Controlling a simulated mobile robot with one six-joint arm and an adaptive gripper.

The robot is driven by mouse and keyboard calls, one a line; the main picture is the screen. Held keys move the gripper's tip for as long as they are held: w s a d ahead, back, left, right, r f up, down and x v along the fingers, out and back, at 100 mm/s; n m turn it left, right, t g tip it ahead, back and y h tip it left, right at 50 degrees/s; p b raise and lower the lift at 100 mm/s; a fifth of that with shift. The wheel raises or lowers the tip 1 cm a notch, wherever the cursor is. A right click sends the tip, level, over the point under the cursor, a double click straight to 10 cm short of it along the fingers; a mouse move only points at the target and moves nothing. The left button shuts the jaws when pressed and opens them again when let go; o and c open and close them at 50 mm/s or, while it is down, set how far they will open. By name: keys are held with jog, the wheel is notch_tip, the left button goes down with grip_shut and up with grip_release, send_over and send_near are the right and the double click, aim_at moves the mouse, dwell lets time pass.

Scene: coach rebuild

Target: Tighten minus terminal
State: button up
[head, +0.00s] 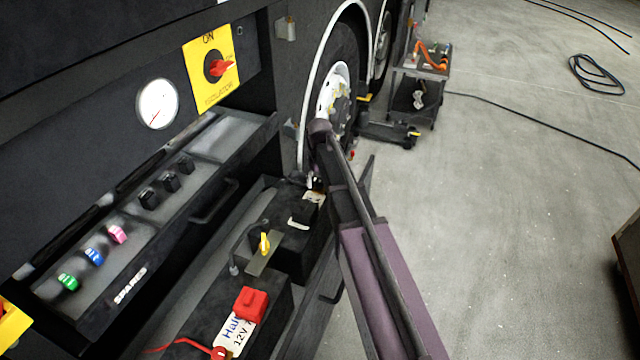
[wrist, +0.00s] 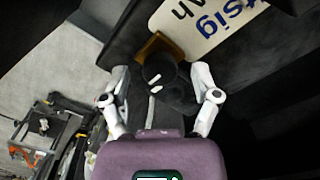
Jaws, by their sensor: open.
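In the wrist view, a round black knob (wrist: 160,70) with white marks sits on a brass-coloured piece (wrist: 157,48) beside a printed battery label (wrist: 205,22); it looks like the minus terminal. My gripper (wrist: 159,76) is open, with one white finger on each side of the knob. Gaps show between fingers and knob; how deep the fingertips reach is unclear. In the head view, my arm reaches to the far end of the far black battery (head: 295,245) and mostly hides the gripper and the terminal. The near battery (head: 245,290) carries a red terminal cap (head: 251,304).
A yellow-handled part (head: 264,243) stands between the batteries. The drawer front with a black handle (head: 215,202) and coloured knobs marked SPARES is at left. A red isolator switch (head: 219,67) and gauge (head: 157,103) are above.

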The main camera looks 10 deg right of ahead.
grip_shut()
jog(key=shift+d, duration=0.15)
